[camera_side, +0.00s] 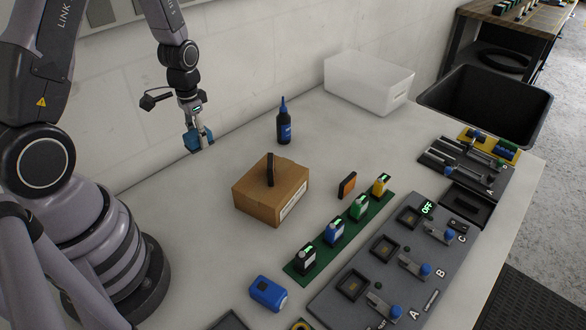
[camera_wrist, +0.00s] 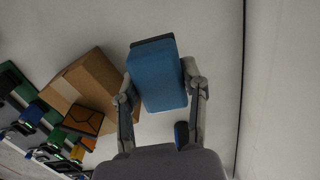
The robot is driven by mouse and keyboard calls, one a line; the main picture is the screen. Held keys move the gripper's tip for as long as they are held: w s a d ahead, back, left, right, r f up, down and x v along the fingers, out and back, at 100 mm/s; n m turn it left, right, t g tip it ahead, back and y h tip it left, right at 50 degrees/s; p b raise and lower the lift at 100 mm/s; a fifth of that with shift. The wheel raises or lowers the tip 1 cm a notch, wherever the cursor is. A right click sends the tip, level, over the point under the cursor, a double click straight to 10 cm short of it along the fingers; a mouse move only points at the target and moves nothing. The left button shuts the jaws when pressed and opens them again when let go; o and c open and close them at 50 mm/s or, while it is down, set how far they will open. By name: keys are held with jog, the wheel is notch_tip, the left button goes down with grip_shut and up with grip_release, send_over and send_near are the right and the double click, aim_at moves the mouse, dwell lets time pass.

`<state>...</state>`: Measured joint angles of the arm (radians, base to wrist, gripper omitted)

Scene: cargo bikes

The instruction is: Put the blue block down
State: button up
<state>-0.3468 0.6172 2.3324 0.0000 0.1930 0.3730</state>
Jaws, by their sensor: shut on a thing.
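My gripper (camera_side: 197,126) is shut on the blue block (camera_side: 193,141) and holds it above the back left of the white table, near the wall. In the wrist view the blue block (camera_wrist: 158,76) sits between the two fingers of my gripper (camera_wrist: 156,90), with a dark strip along its far end. In the side view part of the block is hidden behind the fingers. I cannot tell exactly how high it is above the table.
A cardboard box (camera_side: 262,197) with a black item (camera_side: 270,169) on it stands to the right. A dark bottle (camera_side: 284,124) stands behind it. A green strip (camera_side: 344,239) holds several coloured blocks. A blue item (camera_side: 268,292) lies near the front.

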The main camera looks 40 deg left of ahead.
jog(key=shift+s+d+r, duration=0.2)
jog(key=shift+s+r, duration=0.4)
jog(key=shift+r, duration=0.05)
notch_tip(320, 180, up, 5)
jog(key=shift+w+d+f, duration=0.1)
jog(key=shift+w, duration=0.05)
jog(key=w+d, duration=0.6)
jog(key=w, duration=0.4)
send_over(350, 162)
jog(key=s, duration=0.1)
notch_tip(350, 162, down, 14)
jog(key=shift+s+r, duration=0.1)
jog(key=shift+w+f, duration=0.55)
jog(key=shift+f, duration=1.65)
